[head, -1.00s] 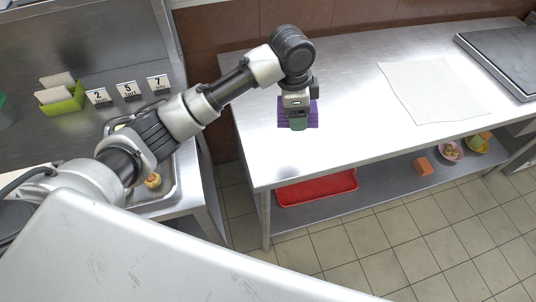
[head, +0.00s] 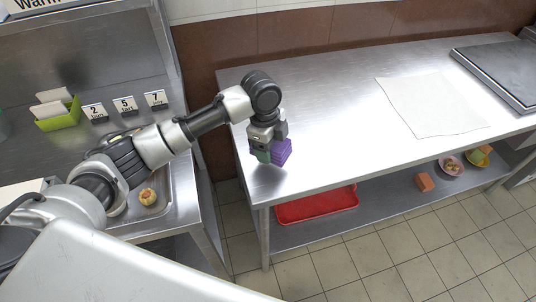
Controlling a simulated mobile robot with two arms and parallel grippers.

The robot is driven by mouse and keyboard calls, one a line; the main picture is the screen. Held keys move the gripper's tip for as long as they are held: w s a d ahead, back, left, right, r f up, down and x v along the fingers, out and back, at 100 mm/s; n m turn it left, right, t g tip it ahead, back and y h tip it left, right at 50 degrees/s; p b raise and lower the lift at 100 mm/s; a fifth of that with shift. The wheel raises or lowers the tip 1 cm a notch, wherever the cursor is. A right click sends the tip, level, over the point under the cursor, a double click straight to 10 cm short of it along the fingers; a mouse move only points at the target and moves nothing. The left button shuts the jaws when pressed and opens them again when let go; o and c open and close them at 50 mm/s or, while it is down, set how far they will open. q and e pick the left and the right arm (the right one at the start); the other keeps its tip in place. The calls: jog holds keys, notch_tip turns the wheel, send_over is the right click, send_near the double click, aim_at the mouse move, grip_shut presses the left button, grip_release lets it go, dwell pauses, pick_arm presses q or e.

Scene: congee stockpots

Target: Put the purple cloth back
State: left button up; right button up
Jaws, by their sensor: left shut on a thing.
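The purple cloth (head: 282,152) is a small folded block with a layered look. My left gripper (head: 264,154) is shut on it and holds it near the left end of the steel table (head: 330,90). The cloth is tilted, and its left part is hidden behind the gripper. I cannot tell exactly how high it is above the table top. My right gripper is not in view.
A white sheet (head: 430,105) lies on the table, with a dark flat slab (head: 500,75) at the right. The shelf below holds a red tray (head: 316,205), an orange block (head: 424,182) and bowls (head: 451,165). Number cards (head: 124,105) and a green holder (head: 58,115) stand left.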

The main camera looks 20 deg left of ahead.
pick_arm(q)
jog(key=shift+s+a+f, duration=0.15)
jog(key=shift+a+f, duration=0.1)
jog(key=shift+f, duration=0.15)
notch_tip(320, 180, down, 3)
jog(key=shift+f, duration=0.3)
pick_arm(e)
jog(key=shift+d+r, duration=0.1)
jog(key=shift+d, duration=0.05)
pick_arm(q)
jog(key=shift+f, duration=0.1)
jog(key=o, duration=1)
jog(key=shift+c, duration=0.2)
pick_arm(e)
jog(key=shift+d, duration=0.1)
pick_arm(q)
jog(key=r, duration=0.4)
jog(key=a+r, duration=0.1)
jog(key=r, duration=0.7)
jog(key=shift+w+a, duration=0.2)
jog(key=shift+a, duration=0.2)
